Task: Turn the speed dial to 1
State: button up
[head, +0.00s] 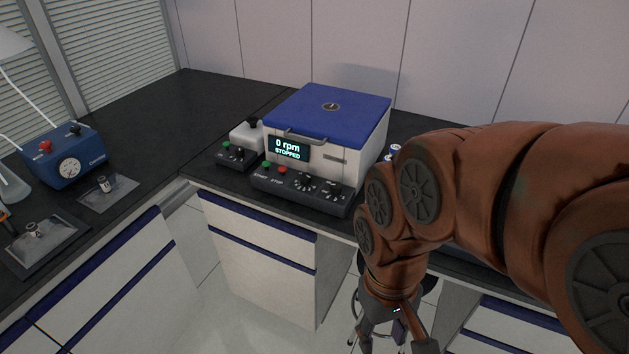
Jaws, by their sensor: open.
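A white centrifuge-like machine (305,155) with a shut blue lid (330,108) stands on the dark counter in the head view. Its display (289,149) reads "0 rpm STOPPED". The sloped front panel (262,184) has a green button (266,166), a red button (282,170) and two dark dials, one left (305,184) and one right (331,193). Their labels and settings are too small to read, so I cannot tell which is the speed dial. My gripper (390,338) is open, pointing down, low and right of the panel and apart from it.
A small box with buttons (233,152) stands left of the machine. A blue device with a gauge (66,157) and two small trays (107,193) (45,245) are on the left counter. White drawers (262,255) are below the counter. A stool is partly hidden behind my gripper.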

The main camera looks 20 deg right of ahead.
aim_at(305, 178)
jog(key=u, duration=0.05)
jog(key=k, duration=0.5)
jog(key=z, duration=1.05)
jog(key=i, duration=0.85)
jog(key=u, duration=3.05)
